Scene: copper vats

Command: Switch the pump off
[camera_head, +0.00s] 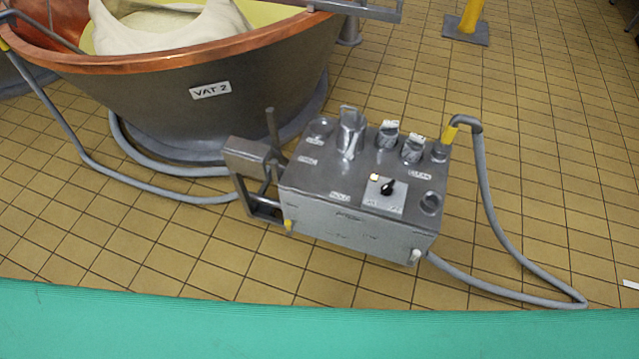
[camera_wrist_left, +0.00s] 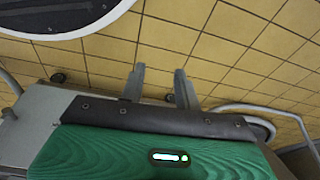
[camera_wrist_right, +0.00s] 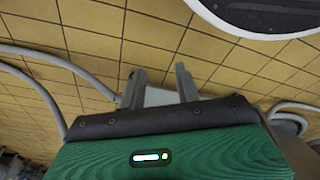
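The pump (camera_head: 345,215) is a grey metal box on the tiled floor, in the middle of the head view. On its top is a light plate (camera_head: 378,207) with a black rotary switch (camera_head: 388,188). A small pale yellow light (camera_head: 375,177) sits by the plate's upper left corner. The switch's exact setting is too small to read. My left gripper (camera_wrist_left: 159,69) is open and empty in the left wrist view. My right gripper (camera_wrist_right: 159,68) is open and empty in the right wrist view. Neither gripper shows in the head view, and neither touches the pump.
Copper-rimmed vat 2 (camera_head: 160,95) stands behind the pump to the left. Metal fittings rise from the pump's top around the switch. A grey hose (camera_head: 515,265) loops over the floor at right; another hose (camera_head: 145,187) runs left. A teal band (camera_head: 250,325) crosses the front.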

